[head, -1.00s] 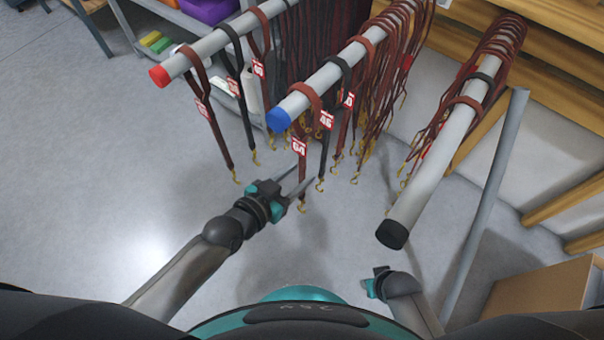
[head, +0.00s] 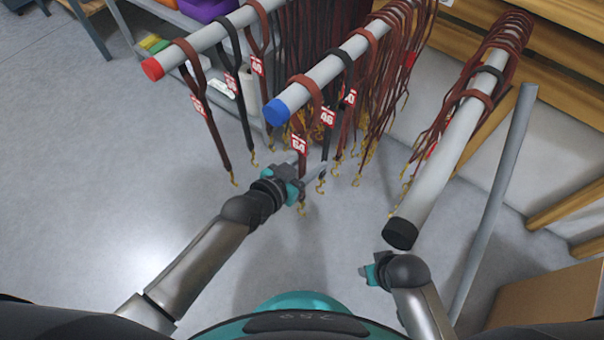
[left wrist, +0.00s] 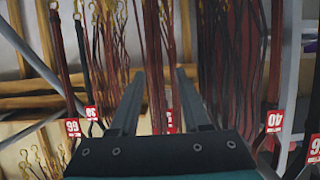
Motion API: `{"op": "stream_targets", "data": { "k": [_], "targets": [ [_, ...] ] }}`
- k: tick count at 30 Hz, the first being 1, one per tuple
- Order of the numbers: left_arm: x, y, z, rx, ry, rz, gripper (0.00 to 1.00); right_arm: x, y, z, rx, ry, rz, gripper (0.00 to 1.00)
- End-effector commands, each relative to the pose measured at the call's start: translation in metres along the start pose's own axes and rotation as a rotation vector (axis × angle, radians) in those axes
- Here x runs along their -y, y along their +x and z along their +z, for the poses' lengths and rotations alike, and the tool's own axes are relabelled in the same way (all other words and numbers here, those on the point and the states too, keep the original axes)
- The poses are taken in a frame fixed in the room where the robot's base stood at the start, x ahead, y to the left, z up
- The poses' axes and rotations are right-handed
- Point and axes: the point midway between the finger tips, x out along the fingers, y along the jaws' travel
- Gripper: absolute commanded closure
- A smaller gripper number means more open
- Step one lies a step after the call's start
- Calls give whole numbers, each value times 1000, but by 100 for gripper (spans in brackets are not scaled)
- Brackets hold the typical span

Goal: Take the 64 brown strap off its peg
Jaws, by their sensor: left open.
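The 64 brown strap (head: 303,116) hangs in a loop at the front of the blue-capped peg (head: 320,78). Its red 64 tag (head: 299,145) faces me and its brass hook hangs below. My left gripper (head: 308,166) is open at the strap's lower part, just below the tag, with the fingers on either side of it as far as I can tell. In the left wrist view a brown strap (left wrist: 155,75) and a partly hidden red tag (left wrist: 170,121) show between the open fingers. My right gripper (head: 366,272) is low, away from the strap; its jaws are unclear.
A dark strap tagged 46 (head: 327,117) hangs close behind, with more straps further back. A red-capped peg (head: 190,52) with straps stands left, a black-capped peg (head: 440,160) right. The floor at left is clear.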

Motion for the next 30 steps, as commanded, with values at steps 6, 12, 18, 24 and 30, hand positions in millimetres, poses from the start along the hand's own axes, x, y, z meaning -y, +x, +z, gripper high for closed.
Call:
{"op": "stream_targets", "data": {
  "k": [6, 12, 18, 24, 30],
  "targets": [
    [0, 2, -1, -1, 0, 0, 53, 0, -2, -2, -3, 0, 0, 50],
    [0, 2, -1, -1, 1, 0, 65, 0, -2, -2, -3, 0, 0, 50],
    [0, 2, -1, 0, 1, 0, 88, 0, -2, -2, -4, 0, 0, 50],
    [0, 2, 0, 0, 1, 0, 100, 0, -2, -2, -4, 0, 0, 50],
    [0, 2, 0, 0, 1, 0, 100, 0, -2, -2, -4, 0, 0, 50]
  ]
}}
